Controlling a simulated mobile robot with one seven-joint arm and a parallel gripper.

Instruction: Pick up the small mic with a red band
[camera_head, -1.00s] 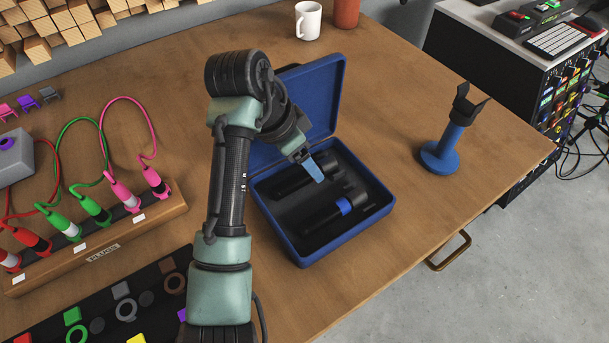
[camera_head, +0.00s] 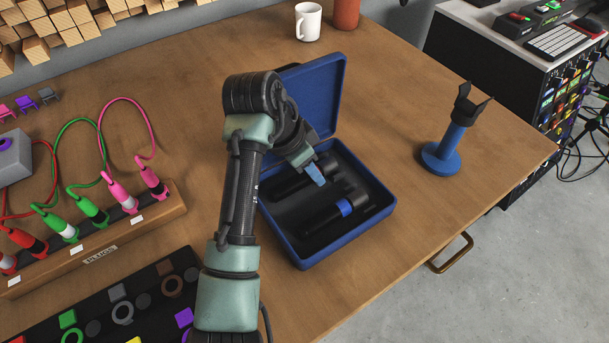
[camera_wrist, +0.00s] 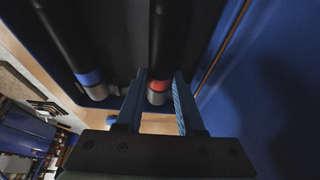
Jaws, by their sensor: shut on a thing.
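The small black mic with a red band (camera_wrist: 159,86) lies in the blue case (camera_head: 352,240), in the slot nearer the lid. In the wrist view its red band and grey end sit between the two blue fingers of my gripper (camera_wrist: 161,76). My gripper (camera_head: 316,174) is shut on it. In the head view my fingers hide the red band, and part of the dark body shows beside them. A second black mic with a blue band (camera_head: 345,207) lies in the front slot; it also shows in the wrist view (camera_wrist: 88,77).
The case's open lid (camera_head: 335,95) stands upright close behind my gripper. A blue stand with a black forked top (camera_head: 441,155) is on the right. A white mug (camera_head: 308,22) is at the back. A plug rack (camera_head: 100,245) is on the left. The table between case and stand is clear.

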